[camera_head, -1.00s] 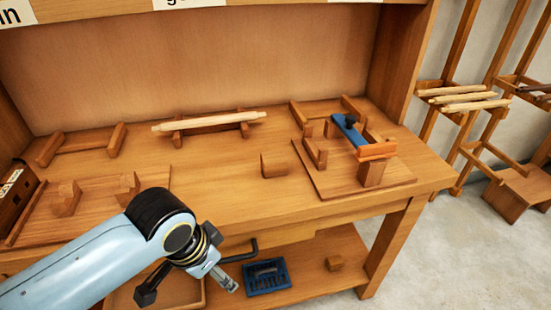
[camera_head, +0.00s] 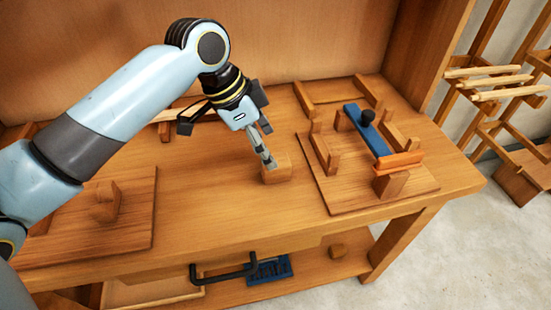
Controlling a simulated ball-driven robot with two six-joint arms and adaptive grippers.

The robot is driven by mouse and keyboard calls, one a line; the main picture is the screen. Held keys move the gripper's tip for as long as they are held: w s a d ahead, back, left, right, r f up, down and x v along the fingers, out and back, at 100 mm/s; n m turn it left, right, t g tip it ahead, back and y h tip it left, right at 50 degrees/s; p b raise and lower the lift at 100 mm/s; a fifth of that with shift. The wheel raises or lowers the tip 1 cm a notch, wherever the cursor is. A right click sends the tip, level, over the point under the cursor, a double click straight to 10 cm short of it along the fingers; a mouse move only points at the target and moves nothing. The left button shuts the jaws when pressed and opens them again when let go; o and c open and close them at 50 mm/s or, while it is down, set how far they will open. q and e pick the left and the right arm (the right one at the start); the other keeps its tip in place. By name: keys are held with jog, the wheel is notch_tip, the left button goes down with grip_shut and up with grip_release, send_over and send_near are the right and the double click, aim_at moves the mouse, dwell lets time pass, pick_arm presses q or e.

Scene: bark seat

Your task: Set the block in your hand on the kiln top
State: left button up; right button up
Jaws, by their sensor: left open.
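A small wooden block (camera_head: 278,172) sits on the bench top (camera_head: 215,205) near its middle. My left gripper (camera_head: 267,160) reaches down from the upper left with its fingertips at the block's left and upper side. It is open, and the fingers hide part of the block. The block still rests on the bench; whether a finger touches it I cannot tell. My right gripper is not in view. I cannot make out a kiln in this view.
A board (camera_head: 335,195) with upright pegs, a blue bar (camera_head: 366,130) and an orange bar (camera_head: 398,162) stands right of the block. Another board (camera_head: 135,225) lies left. Wooden racks (camera_head: 500,90) stand at right.

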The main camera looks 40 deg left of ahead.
aim_at(283, 173)
pick_arm(q)
jog(key=shift+x, duration=1.15)
jog(key=x, duration=0.4)
jog(key=a+x, duration=0.1)
jog(key=shift+w+d+f, duration=0.1)
jog(key=shift+d+f, duration=0.05)
jog(key=shift+f, duration=0.35)
jog(key=c, duration=1.3)
